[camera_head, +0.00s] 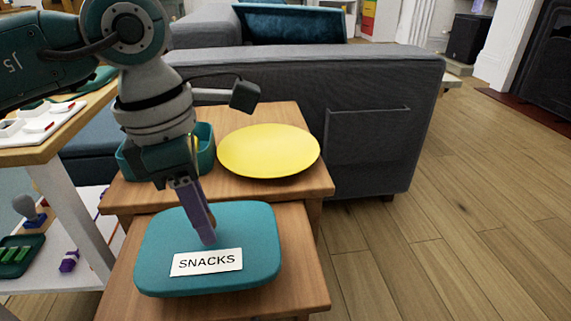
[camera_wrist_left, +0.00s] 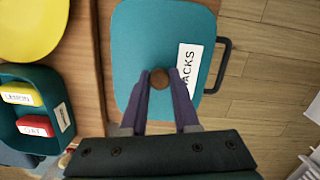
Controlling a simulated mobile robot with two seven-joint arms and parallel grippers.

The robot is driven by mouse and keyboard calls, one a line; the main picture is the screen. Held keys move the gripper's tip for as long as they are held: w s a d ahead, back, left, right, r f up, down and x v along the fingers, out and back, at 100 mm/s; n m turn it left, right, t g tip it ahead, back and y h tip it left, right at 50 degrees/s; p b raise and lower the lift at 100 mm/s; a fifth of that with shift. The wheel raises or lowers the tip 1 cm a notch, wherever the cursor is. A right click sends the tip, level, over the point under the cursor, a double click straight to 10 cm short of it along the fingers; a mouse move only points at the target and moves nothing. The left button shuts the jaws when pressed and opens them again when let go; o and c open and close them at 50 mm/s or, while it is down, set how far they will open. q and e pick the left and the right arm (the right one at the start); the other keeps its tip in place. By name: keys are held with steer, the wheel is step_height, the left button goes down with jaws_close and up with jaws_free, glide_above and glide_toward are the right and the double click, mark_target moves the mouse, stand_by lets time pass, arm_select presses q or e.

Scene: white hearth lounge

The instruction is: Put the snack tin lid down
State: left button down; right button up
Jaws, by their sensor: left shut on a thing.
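The snack tin lid (camera_head: 165,240) is a teal rounded rectangle with a white "SNACKS" label. It shows level over the lower front wooden table (camera_head: 314,290). My left gripper (camera_head: 209,236) points down at the middle of the lid. In the left wrist view, the gripper (camera_wrist_left: 161,82) is shut on the lid's round brown knob (camera_wrist_left: 160,75). Whether the lid touches the surface below is hard to tell. My right gripper is out of view.
A yellow plate (camera_head: 268,150) and an open teal box (camera_head: 207,150) stand on the higher table behind. The box holds "LEMON" (camera_wrist_left: 22,95) and "OAT" (camera_wrist_left: 36,126) packets. A grey sofa (camera_head: 290,80) stands behind, a white-legged table (camera_head: 70,205) at left. Floor at right is clear.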

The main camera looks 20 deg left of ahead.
arm_select(q)
step_height(320, 180, down, 4)
steer(key=shift+s+f+b, duration=0.1)
steer(key=shift+b, duration=0.7)
steer(key=c, duration=0.7)
jaws_free()
steer(key=shift+f, duration=0.1)
steer(key=shift+o, duration=0.2)
